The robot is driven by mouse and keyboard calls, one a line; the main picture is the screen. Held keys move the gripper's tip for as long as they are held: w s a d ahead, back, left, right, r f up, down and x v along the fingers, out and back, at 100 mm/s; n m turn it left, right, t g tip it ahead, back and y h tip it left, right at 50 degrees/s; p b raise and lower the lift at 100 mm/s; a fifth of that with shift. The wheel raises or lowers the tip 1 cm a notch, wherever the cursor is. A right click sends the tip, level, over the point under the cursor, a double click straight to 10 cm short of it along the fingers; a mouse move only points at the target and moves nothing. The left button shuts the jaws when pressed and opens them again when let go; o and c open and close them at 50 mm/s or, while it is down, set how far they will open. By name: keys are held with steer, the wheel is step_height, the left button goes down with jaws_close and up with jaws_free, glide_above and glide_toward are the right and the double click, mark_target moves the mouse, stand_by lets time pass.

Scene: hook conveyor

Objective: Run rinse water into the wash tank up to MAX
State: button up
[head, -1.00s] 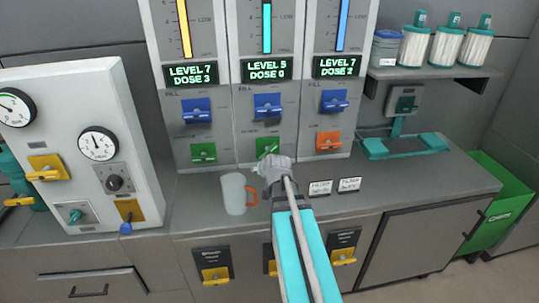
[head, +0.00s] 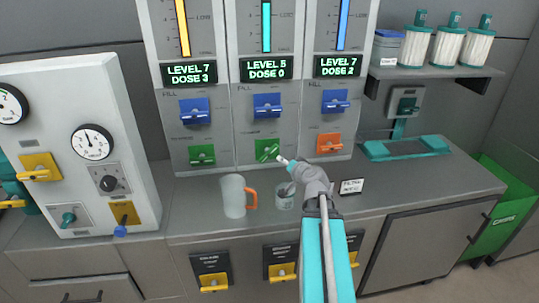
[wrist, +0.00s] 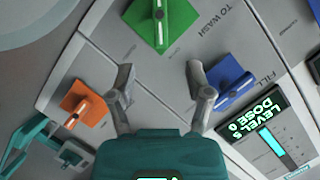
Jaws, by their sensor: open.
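The middle column's display (head: 268,69) reads LEVEL 5, DOSE 0, with a cyan gauge (head: 267,32) above it. Below are its blue FILL valve (head: 267,106) and a green valve (head: 267,150). In the wrist view the green valve (wrist: 162,22) is beside the words TO WASH; the blue valve (wrist: 230,82) is by FILL. My gripper (head: 288,163) is at the lower right of the green valve in the head view. In the wrist view my gripper (wrist: 160,72) is open and empty, its fingers apart below the green valve. I cannot tell which tank is the wash tank.
A clear mug (head: 234,196) with an orange handle and a grey cup (head: 285,196) stand on the counter. An orange valve (head: 329,144) is to the right. A gauge panel (head: 75,140) is at left. A label card (head: 351,186) lies right of my arm.

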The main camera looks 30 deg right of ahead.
mark_target(270, 154)
steer(key=shift+w, duration=0.1)
steer(key=b+x, duration=0.4)
steer(key=x, duration=0.9)
steer(key=shift+w+f, duration=0.1)
steer(key=shift+w, duration=0.2)
jaws_close()
